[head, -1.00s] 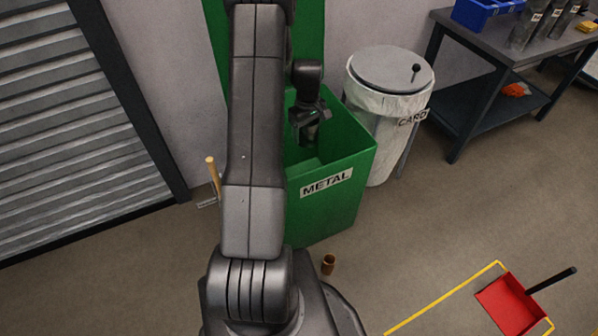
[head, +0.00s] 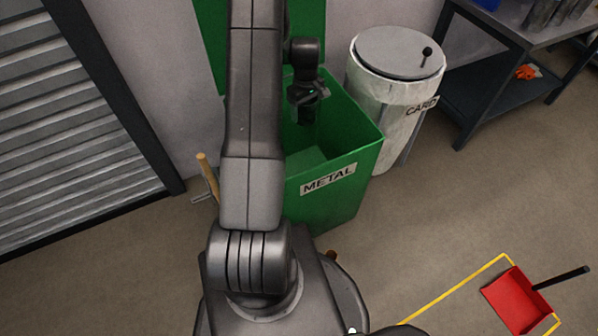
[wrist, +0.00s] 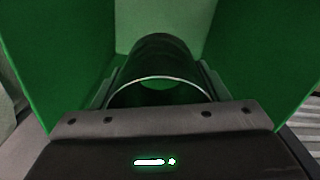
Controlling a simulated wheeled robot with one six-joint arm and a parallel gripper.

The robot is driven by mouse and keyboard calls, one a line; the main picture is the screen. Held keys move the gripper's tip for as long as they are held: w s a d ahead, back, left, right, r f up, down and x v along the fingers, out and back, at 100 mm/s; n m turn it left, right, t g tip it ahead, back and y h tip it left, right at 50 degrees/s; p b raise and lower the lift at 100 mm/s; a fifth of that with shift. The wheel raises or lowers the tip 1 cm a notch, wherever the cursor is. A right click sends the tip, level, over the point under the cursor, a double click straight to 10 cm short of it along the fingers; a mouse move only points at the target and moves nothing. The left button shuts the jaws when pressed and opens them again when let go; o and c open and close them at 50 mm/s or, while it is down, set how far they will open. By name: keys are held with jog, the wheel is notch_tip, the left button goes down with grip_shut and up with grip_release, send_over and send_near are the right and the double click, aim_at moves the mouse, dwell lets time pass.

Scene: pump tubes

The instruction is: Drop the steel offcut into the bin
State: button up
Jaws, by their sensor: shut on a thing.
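The green bin (head: 340,205) labelled METAL stands open against the wall, its lid raised behind it. My gripper (head: 308,96) hangs over the bin's opening. It is shut on the steel offcut, a dark, hollow tube piece. In the wrist view the offcut (wrist: 160,52) lies between the fingers, its round near rim facing the camera, with the bin's green walls around it. In the head view the offcut is small and dark below the gripper and hard to make out. My arm hides the bin's left part.
A white bin (head: 385,120) labelled CARD with a grey lid stands right of the green bin. A dark workbench (head: 500,90) is farther right. A wooden-handled tool (head: 208,175) stands left of my arm.

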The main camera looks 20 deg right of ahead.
notch_tip(320, 180, down, 2)
jog(key=shift+f+b, duration=0.1)
jog(key=shift+b, duration=0.3)
jog(key=o, duration=1.2)
jog(key=shift+c, duration=0.2)
notch_tip(320, 180, up, 14)
jog(key=p, duration=0.2)
jog(key=shift+p, duration=0.3)
jog(key=shift+f, duration=0.1)
